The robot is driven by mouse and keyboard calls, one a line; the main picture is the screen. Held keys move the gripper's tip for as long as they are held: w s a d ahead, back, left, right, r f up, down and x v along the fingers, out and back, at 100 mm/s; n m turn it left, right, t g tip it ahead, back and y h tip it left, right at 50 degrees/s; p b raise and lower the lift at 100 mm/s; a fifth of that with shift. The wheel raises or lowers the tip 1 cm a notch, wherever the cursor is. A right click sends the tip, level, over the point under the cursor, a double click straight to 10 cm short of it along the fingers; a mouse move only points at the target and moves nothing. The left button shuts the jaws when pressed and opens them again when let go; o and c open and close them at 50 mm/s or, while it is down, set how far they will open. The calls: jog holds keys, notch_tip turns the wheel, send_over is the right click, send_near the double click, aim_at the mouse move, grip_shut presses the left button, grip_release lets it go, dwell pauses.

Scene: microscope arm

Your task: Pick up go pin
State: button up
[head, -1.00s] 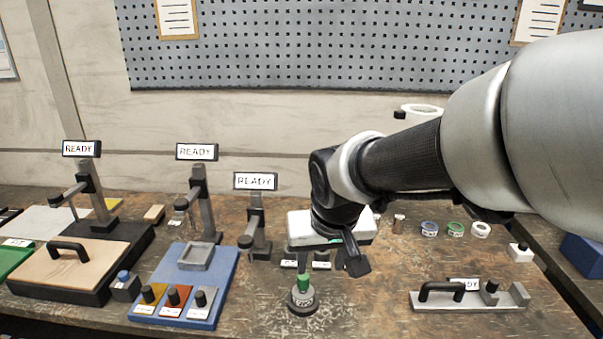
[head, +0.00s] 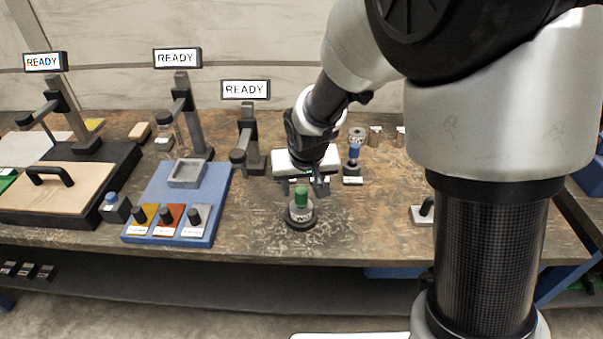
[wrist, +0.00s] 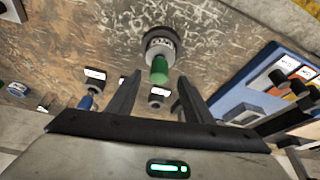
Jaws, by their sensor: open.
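A green-topped pin (head: 301,193), which I take as the go pin, stands upright in a round dark-based holder (head: 301,215) with a pale label. In the wrist view the green pin (wrist: 159,70) points toward my gripper from its holder (wrist: 162,45). My gripper (head: 306,184) is open and empty, just above and behind the pin in the head view. In the wrist view its two fingers (wrist: 159,82) point toward the pin, with the green top lying between their tips. I cannot tell whether either finger touches it.
A blue-topped pin (head: 354,151) stands in a labelled holder behind and to the right. A blue fixture (head: 222,200) with orange, red and grey blocks lies to the left. A stand with a READY sign (head: 245,90) rises behind. The bench front right of the pin is clear.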

aim_at(302, 192)
jog(key=shift+x, duration=2.8)
jog(key=shift+s+d, duration=0.1)
jog(key=shift+s, duration=0.05)
grip_shut()
